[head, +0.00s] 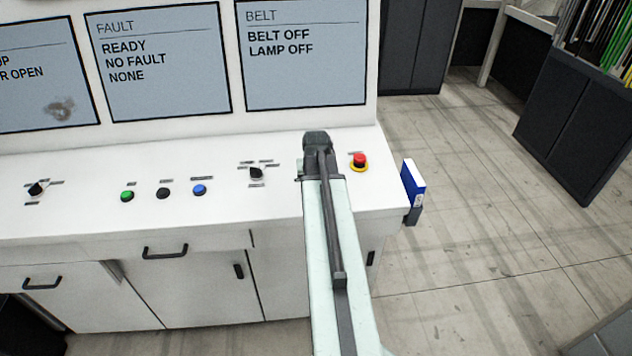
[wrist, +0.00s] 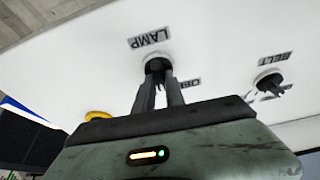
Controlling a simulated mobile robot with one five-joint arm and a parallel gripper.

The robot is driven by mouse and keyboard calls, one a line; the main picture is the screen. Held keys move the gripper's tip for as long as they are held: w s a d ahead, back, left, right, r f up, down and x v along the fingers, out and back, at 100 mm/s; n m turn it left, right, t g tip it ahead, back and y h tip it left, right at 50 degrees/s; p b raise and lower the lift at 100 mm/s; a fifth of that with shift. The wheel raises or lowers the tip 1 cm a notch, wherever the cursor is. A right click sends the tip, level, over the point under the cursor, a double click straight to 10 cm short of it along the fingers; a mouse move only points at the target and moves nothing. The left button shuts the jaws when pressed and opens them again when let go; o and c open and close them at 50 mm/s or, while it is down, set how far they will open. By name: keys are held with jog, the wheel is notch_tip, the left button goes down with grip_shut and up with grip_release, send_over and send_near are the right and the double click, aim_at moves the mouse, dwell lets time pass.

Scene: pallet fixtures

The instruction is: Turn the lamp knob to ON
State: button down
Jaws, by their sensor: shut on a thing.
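The lamp knob (wrist: 156,66) is a dark round knob under the LAMP label (wrist: 149,38) on the white console. My gripper (wrist: 159,80) has its two fingers shut on it. Part of a label reading "O…" shows just right of the fingers, partly hidden. In the head view, my arm's end covers the lamp knob and the fingers. The BELT screen (head: 304,60) reads BELT OFF and LAMP OFF.
The belt knob (head: 256,173) stands left of my arm. A red stop button with a yellow ring (head: 360,162) stands close on the right. Green (head: 127,196), black (head: 163,193) and blue (head: 199,190) buttons sit farther left. A blue-and-white item (head: 413,185) is at the console's right end.

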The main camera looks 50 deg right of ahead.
jog(key=m, duration=0.2)
jog(key=m+g+h, duration=0.1)
jog(key=m, duration=0.2)
jog(key=shift+w+g, duration=0.1)
jog(key=shift+g, duration=0.2)
jog(key=shift+m, duration=0.3)
jog(key=c, duration=1.4)
grip_release()
jog(key=p+v, duration=0.7)
jog(key=v, duration=0.1)
jog(key=shift+w+f, duration=0.1)
